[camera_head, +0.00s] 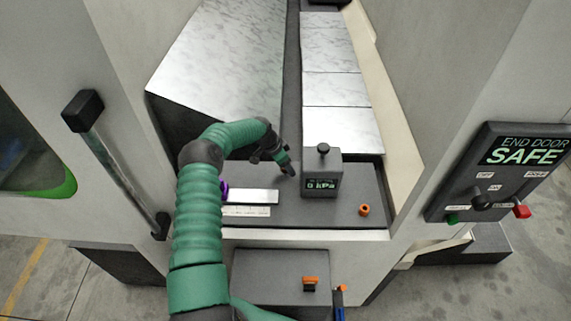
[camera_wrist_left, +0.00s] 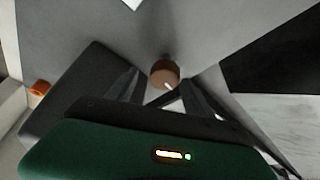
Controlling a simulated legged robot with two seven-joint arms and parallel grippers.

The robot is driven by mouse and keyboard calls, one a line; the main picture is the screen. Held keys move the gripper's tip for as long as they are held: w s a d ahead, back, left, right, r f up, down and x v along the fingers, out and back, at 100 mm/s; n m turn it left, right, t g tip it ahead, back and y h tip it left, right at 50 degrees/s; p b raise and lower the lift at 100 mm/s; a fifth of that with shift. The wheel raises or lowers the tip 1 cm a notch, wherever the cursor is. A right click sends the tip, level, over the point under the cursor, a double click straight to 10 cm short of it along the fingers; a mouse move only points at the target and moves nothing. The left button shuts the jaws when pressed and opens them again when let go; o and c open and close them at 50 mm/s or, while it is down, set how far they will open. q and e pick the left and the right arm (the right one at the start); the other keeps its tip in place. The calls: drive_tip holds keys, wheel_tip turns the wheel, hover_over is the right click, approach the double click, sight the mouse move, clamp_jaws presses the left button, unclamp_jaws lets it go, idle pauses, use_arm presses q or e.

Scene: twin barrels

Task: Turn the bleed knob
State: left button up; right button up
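A brown-orange round knob (camera_wrist_left: 163,73) with a pale mark shows in the left wrist view, on a grey surface. My left gripper (camera_wrist_left: 161,88) is open, with one dark finger on each side of the knob. Whether the fingers touch it I cannot tell. In the head view my left gripper (camera_head: 287,168) is just left of a grey gauge box (camera_head: 321,174), whose display reads 0 kPa. A black knob (camera_head: 323,148) stands on top of the box. The brown-orange knob is not clearly visible in the head view. My right gripper is not in view.
An orange ring-like part (camera_head: 363,210) lies on the dark deck right of the box. A pale plate (camera_head: 250,196) lies left of it. A control panel (camera_head: 498,170) reading END DOOR SAFE is at right. A handle bar (camera_head: 122,165) stands at left.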

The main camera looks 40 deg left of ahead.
use_arm(q)
drive_tip(key=shift+c, duration=2.3)
drive_tip(key=shift+a+f, duration=0.2)
drive_tip(key=shift+a, duration=0.1)
drive_tip(key=c, duration=0.5)
drive_tip(key=shift+s+a, duration=0.15)
drive_tip(key=shift+a, duration=0.1)
clamp_jaws()
drive_tip(key=shift+d, duration=0.3)
drive_tip(key=shift+d+n+y, duration=0.1)
drive_tip(key=shift+n+y, duration=0.2)
drive_tip(key=shift+n, duration=0.4)
drive_tip(key=shift+f+n+b, duration=0.1)
drive_tip(key=shift+n+b, duration=0.3)
drive_tip(key=shift+b, duration=0.05)
drive_tip(key=shift+n, duration=0.4)
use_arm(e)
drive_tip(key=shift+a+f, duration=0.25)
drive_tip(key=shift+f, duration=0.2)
